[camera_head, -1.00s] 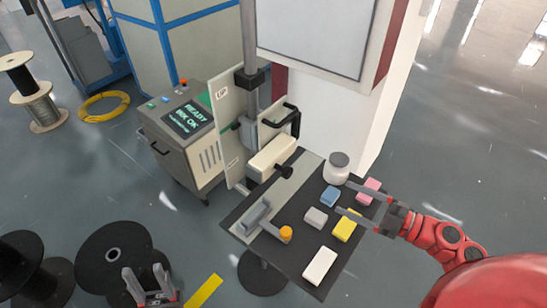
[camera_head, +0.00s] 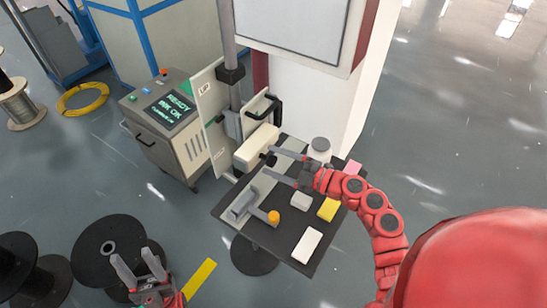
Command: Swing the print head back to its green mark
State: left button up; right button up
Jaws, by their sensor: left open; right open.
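The print head (camera_head: 257,146) is a cream block on a bracket beside the upright pale plate (camera_head: 208,105). A dark knob (camera_head: 269,158) sticks out of its near end. My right gripper (camera_head: 271,161) is open, its fingertips reaching the knob from the right, one on each side of it in the picture; I cannot tell whether they touch it. My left gripper (camera_head: 132,258) is open and empty at the lower left, above the floor and away from the head. I cannot make out the green mark clearly.
The dark table (camera_head: 272,259) holds a grey clamp (camera_head: 240,205) with an orange knob (camera_head: 274,217), a white block (camera_head: 307,245), a yellow block (camera_head: 328,209) and a lidded jar (camera_head: 319,149). A console (camera_head: 165,135) reads READY, INK OK. A black handle (camera_head: 277,106) stands above the head.

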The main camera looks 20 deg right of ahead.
jog(key=shift+w+a, duration=0.15)
jog(key=shift+a, duration=0.05)
grip_shut()
dwell(0.3)
dwell(1.1)
